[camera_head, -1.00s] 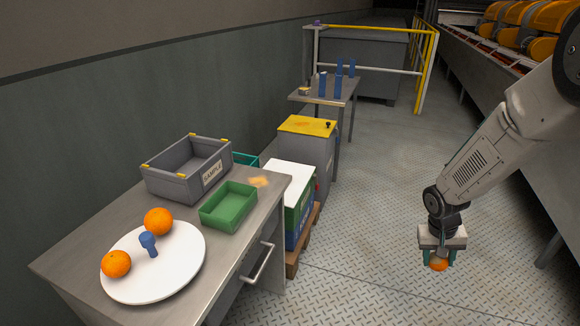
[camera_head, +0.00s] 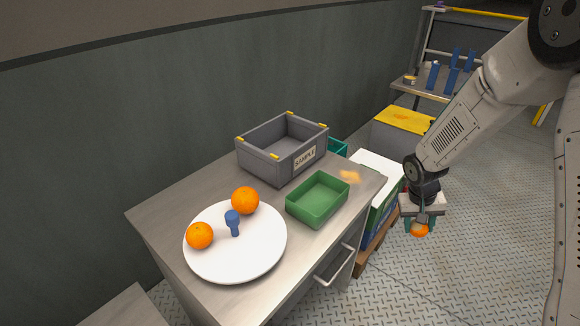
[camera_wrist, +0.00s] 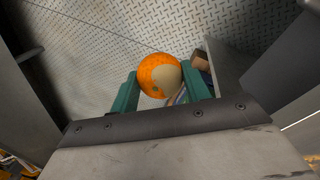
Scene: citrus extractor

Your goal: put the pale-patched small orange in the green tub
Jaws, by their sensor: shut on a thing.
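My gripper (camera_head: 420,224) is shut on a small orange (camera_head: 420,230) and holds it in the air to the right of the counter, over the floor. In the wrist view the orange (camera_wrist: 160,75) sits between the teal fingers and shows a large pale patch. The green tub (camera_head: 318,198) stands on the counter near its right edge, to the left of my gripper. It is open at the top and the inside that shows is empty.
A white plate (camera_head: 262,262) holds two oranges (camera_head: 245,200) and a blue object (camera_head: 233,222). A grey "SAMPLE" crate (camera_head: 270,166) stands behind the tub. A white-topped box (camera_head: 376,172) is beside the counter.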

